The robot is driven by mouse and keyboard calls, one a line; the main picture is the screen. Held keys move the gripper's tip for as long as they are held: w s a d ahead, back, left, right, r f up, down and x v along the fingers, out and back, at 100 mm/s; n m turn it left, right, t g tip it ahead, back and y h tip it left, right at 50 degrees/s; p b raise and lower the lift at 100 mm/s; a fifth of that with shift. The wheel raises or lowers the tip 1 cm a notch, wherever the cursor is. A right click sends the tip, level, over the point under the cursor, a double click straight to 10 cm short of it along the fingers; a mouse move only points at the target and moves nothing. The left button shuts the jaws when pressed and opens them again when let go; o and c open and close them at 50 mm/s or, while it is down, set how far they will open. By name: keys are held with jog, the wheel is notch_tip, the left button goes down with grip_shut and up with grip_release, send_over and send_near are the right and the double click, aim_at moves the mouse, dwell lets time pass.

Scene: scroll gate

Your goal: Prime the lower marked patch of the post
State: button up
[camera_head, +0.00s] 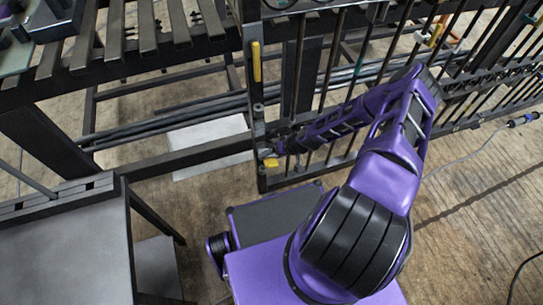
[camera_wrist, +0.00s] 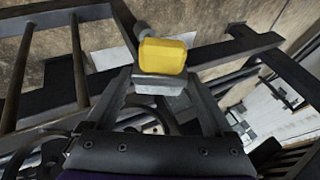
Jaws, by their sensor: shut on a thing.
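The dark upright post (camera_head: 259,92) of the gate stands near the middle of the head view. A narrow yellow strip (camera_head: 256,62) shows on its upper part. My gripper (camera_head: 275,148) is low beside the post, reaching in from the right. In the wrist view my gripper (camera_wrist: 172,88) is shut on the grey base of a yellow-headed tool (camera_wrist: 162,56). A small yellow piece (camera_head: 270,162) at the gripper in the head view looks like this tool. I cannot tell whether it touches the post. The lower marked patch is not clearly visible.
A grey table (camera_head: 60,245) stands at the lower left. Dark slatted racks (camera_head: 130,45) fill the upper left. The barred gate (camera_head: 335,75) extends right from the post. A pale sheet (camera_head: 210,142) lies on the floor behind. A cable (camera_head: 480,150) crosses the open floor at right.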

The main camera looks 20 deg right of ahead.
jog(key=shift+w+a+r, duration=0.15)
jog(key=shift+a, duration=1.8)
jog(key=shift+r+p, duration=0.35)
jog(key=shift+r, duration=0.3)
jog(key=shift+d+f+b, duration=0.15)
jog(key=shift+d+b, duration=0.4)
jog(key=shift+d, duration=1.4)
jog(key=shift+s, duration=0.2)
jog(key=shift+s+p, duration=0.6)
jog(key=shift+s, duration=2.35)
jog(key=shift+s, duration=0.1)
jog(key=shift+s, duration=1.4)
